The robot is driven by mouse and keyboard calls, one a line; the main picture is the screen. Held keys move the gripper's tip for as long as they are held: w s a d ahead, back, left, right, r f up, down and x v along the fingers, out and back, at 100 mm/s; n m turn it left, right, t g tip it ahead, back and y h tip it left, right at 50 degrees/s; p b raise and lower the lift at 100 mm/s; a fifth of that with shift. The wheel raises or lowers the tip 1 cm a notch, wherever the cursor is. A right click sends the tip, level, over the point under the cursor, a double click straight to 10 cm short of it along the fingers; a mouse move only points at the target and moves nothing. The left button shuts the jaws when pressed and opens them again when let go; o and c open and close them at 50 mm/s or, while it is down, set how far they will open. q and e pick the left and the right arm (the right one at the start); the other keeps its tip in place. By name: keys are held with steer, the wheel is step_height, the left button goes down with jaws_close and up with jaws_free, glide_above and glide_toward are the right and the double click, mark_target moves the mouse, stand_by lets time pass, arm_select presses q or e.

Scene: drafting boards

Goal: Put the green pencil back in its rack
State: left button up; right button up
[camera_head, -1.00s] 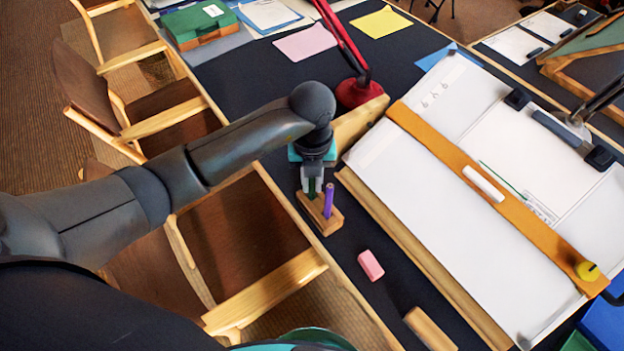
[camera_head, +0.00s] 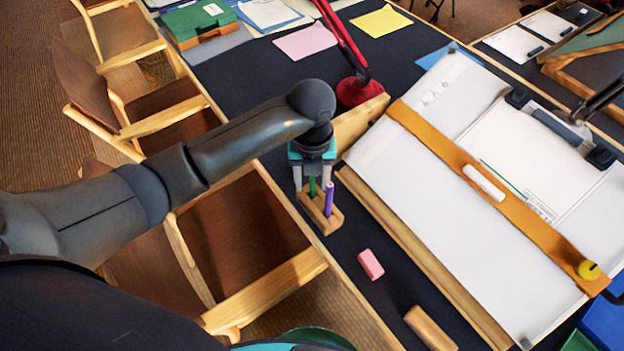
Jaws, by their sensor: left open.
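The green pencil (camera_head: 312,187) stands upright in the small wooden rack (camera_head: 331,224), beside a purple pencil (camera_head: 329,199) that also stands in it. My left gripper (camera_head: 312,182) is just above the rack. Its fingers are spread apart on either side of the green pencil, and the pencil's upper part is between them. My right gripper does not show.
A tilted drafting board (camera_head: 420,190) is on the right. A red lamp (camera_head: 358,92) stands behind. Wooden chairs (camera_head: 270,290) line the left edge.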

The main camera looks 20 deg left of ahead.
arm_select(q)
step_height(320, 180, up, 15)
steer(key=p, duration=0.2)
steer(key=shift+f+p, duration=0.2)
steer(key=shift+p, duration=0.1)
steer(key=shift+s, duration=0.1)
stand_by(0.6)
